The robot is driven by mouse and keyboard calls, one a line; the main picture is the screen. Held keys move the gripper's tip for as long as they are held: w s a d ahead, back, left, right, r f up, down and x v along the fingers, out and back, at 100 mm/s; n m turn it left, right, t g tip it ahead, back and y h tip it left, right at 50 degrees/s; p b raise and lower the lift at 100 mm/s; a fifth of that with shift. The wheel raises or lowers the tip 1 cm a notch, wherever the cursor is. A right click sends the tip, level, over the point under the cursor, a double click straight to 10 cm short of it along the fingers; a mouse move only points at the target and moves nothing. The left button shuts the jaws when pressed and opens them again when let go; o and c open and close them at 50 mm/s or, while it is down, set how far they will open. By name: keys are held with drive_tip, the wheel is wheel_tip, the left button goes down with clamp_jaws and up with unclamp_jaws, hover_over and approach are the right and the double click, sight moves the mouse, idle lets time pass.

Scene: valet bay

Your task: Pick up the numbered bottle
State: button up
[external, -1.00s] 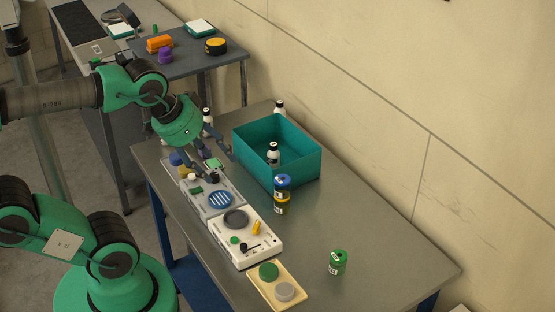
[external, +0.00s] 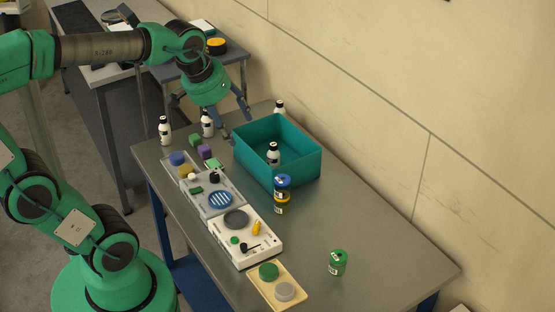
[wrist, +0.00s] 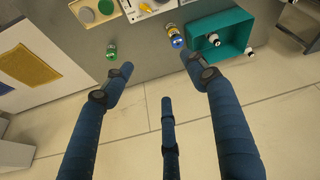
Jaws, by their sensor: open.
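Several white bottles with black caps and dark labels show in the external view; any numbers are too small to read. One bottle (external: 165,131) stands at the table's far left corner and another (external: 207,123) stands just below my gripper's palm. A third (external: 279,109) is behind the teal bin (external: 300,168), and one more (external: 273,154) is inside it. My gripper (external: 230,122) is open and empty, its fingers spread above the table near the bin's left end. In the wrist view, my gripper (wrist: 160,75) has nothing between its fingers; the bin bottle (wrist: 214,39) is upper right.
A blue-topped yellow jar (external: 282,188) stands before the bin, and a green jar (external: 338,262) stands nearer right. Panels with knobs (external: 245,240) and a cream tray (external: 265,292) line the left edge. Small blocks (external: 205,152) lie left of the bin. The right tabletop is mostly clear.

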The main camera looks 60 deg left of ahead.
drive_tip(key=w+a+f+n+g+p, duration=0.15)
drive_tip(key=w+a+n, duration=0.3)
drive_tip(key=a, duration=0.55)
drive_tip(key=w+a+f+n+g+p, duration=0.15)
drive_tip(key=w+a+n, duration=0.3)
drive_tip(key=a, duration=0.55)
drive_tip(key=w+a+f+n+p, duration=0.3)
drive_tip(key=w+a+n, duration=0.15)
drive_tip(key=a, duration=0.65)
drive_tip(key=n+g+p, duration=0.2)
drive_tip(key=n+p, duration=0.3)
drive_tip(key=n, duration=0.8)
hover_over(163, 118)
drive_tip(key=shift+m+h, duration=0.25)
drive_tip(key=shift+h, duration=0.15)
wheel_tip(163, 118, down, 22)
drive_tip(key=shift+w, duration=0.15)
drive_tip(key=shift+f, duration=0.2)
drive_tip(key=shift+f, duration=0.1)
drive_tip(key=shift+f+p, duration=0.4)
drive_tip(key=shift+f, duration=3.8)
